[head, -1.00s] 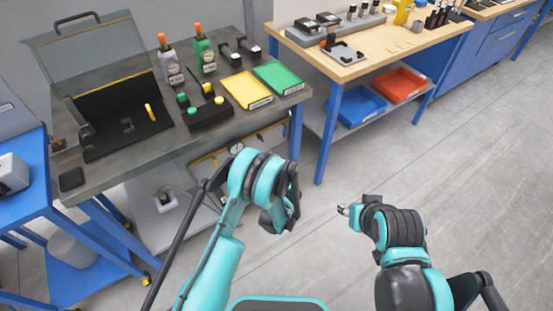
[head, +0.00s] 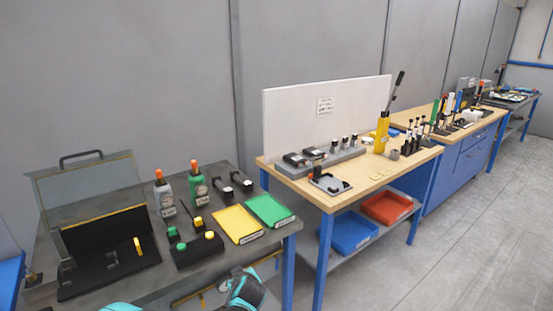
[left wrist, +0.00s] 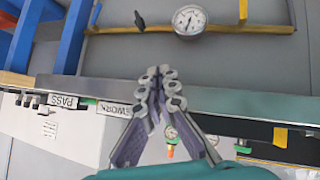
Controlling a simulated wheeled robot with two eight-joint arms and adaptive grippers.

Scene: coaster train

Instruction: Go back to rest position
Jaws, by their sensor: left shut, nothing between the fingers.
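My left gripper (left wrist: 160,76) shows in the left wrist view with its two fingers together and nothing between them. It is near the front edge of the grey workbench (left wrist: 240,102), and I see no contact with any object. In the head view only small teal parts of my arm (head: 245,291) show at the bottom edge, in front of the workbench (head: 215,262). My right gripper is in neither current view.
The grey workbench holds an open clear-lidded case (head: 88,195), two bottles with orange tops, a yellow tray (head: 236,224) and a green tray (head: 269,210). A wooden bench (head: 385,172) stands to its right. A round gauge (left wrist: 190,20) is below the workbench. Floor at right is clear.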

